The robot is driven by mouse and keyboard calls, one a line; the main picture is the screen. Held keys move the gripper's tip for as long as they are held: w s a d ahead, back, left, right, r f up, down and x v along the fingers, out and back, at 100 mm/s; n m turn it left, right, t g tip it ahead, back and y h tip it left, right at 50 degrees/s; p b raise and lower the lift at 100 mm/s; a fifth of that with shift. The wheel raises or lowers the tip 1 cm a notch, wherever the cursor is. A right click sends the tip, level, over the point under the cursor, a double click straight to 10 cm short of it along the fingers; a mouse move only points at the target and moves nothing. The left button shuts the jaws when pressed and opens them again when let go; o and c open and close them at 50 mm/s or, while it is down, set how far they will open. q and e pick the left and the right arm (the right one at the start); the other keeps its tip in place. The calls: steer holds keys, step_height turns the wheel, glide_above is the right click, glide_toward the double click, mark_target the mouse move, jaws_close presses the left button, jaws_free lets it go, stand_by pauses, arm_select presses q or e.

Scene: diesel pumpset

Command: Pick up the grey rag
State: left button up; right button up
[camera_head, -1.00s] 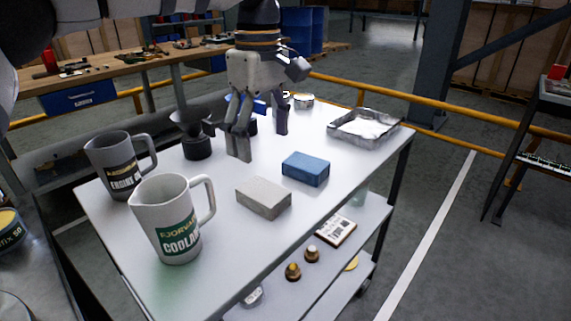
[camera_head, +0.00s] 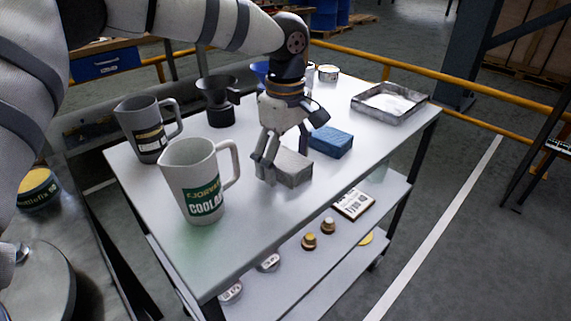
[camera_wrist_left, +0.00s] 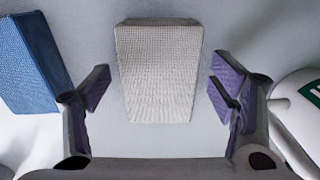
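The grey rag (camera_head: 294,170), a folded light-grey block, lies on the white cart top. In the left wrist view the rag (camera_wrist_left: 158,72) lies flat between the finger lines, with a gap on each side. My left gripper (camera_head: 284,160) is open and points down over the rag; in the wrist view its purple-padded fingers (camera_wrist_left: 161,92) are spread wider than the rag. The gripper hides part of the rag in the head view. My right gripper is not in view.
A blue folded rag (camera_head: 331,142) lies just beside the grey one. The coolant jug (camera_head: 197,182) stands close on the other side. An engine oil jug (camera_head: 147,130), a black funnel (camera_head: 221,103) and a metal tray (camera_head: 390,103) stand further back. The cart's front edge (camera_head: 310,232) is near.

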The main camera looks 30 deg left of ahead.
mark_target(286, 158)
arm_select(q)
steer(key=c, duration=1.1)
step_height(286, 158, up, 10)
